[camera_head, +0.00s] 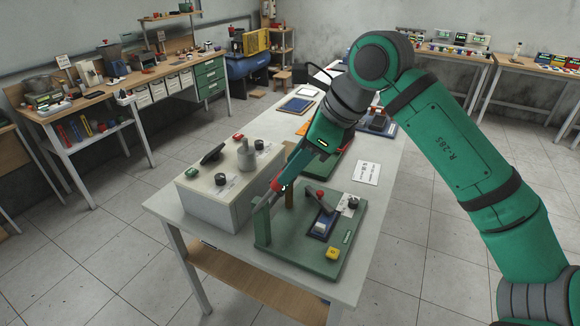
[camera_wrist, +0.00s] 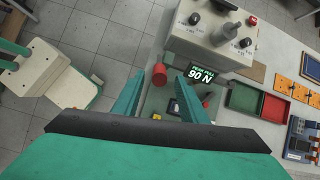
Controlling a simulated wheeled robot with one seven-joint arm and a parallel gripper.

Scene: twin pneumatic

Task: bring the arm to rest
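My arm, green with dark joints, comes in from the right in the head view, bends at a high elbow and reaches down over the white table (camera_head: 381,205). My gripper (camera_head: 282,183) hangs above the far left part of a green fixture board (camera_head: 280,255), beside a grey control box (camera_head: 205,206). In the wrist view my gripper (camera_wrist: 160,77) shows two teal fingers spread apart with nothing held between them. A red knob (camera_wrist: 159,72) shows between the fingertips; I cannot tell whether a finger touches it. The lower fixture is partly hidden by my gripper body in the wrist view.
The board carries a blue-and-white part (camera_head: 323,224), a black knob (camera_head: 353,202) and a yellow button (camera_head: 332,253). A lever stands on the control box. Red and green trays (camera_wrist: 258,102) and orange plates lie along the table.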

